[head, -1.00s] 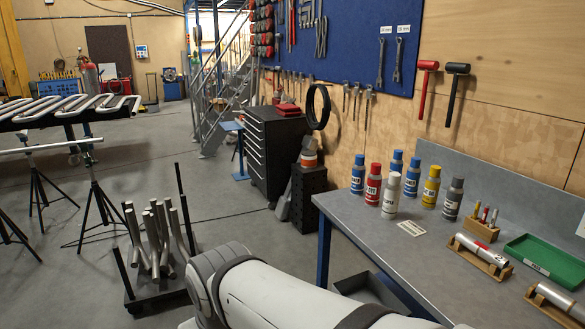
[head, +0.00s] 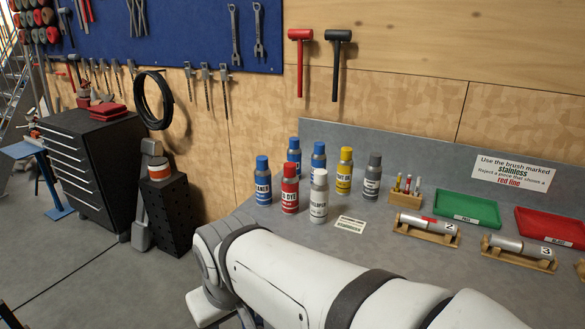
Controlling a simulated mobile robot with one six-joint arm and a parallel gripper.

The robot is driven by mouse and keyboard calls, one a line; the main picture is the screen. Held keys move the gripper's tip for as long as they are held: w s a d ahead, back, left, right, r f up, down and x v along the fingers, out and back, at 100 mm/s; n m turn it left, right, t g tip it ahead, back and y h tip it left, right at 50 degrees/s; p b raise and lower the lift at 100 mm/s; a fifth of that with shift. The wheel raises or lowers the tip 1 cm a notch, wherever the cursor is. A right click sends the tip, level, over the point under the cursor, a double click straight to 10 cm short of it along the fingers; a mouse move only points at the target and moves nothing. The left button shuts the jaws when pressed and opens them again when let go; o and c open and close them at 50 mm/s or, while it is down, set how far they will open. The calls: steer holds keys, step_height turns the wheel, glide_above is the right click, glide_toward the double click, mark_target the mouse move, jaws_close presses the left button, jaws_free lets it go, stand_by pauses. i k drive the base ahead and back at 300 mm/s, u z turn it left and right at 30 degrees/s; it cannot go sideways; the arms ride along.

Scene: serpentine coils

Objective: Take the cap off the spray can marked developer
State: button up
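The white-capped spray can (head: 319,197) stands upright at the front of a group of cans on the grey bench. Its label is only partly readable and looks like the end of "developer". Its white cap (head: 320,178) is on. A red can (head: 290,190) stands just behind it to the left. My white arm crosses the lower middle of the view in front of the bench. My gripper is not in view, so its state and place are hidden.
Around it stand blue cans (head: 263,182), a yellow can (head: 344,172) and a grey can (head: 372,178). A small card (head: 350,224) lies to the right. Further right are a brush holder (head: 405,199), a green tray (head: 467,208), a red tray (head: 550,227) and cylinders on wooden cradles (head: 428,226).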

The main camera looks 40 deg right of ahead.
mark_target(320, 178)
steer(key=z, duration=0.55)
steer(key=i, duration=0.9)
steer(key=z, duration=0.35)
steer(key=k, duration=0.85)
steer(key=z, duration=0.2)
steer(key=i, duration=0.85)
steer(key=u, duration=0.05)
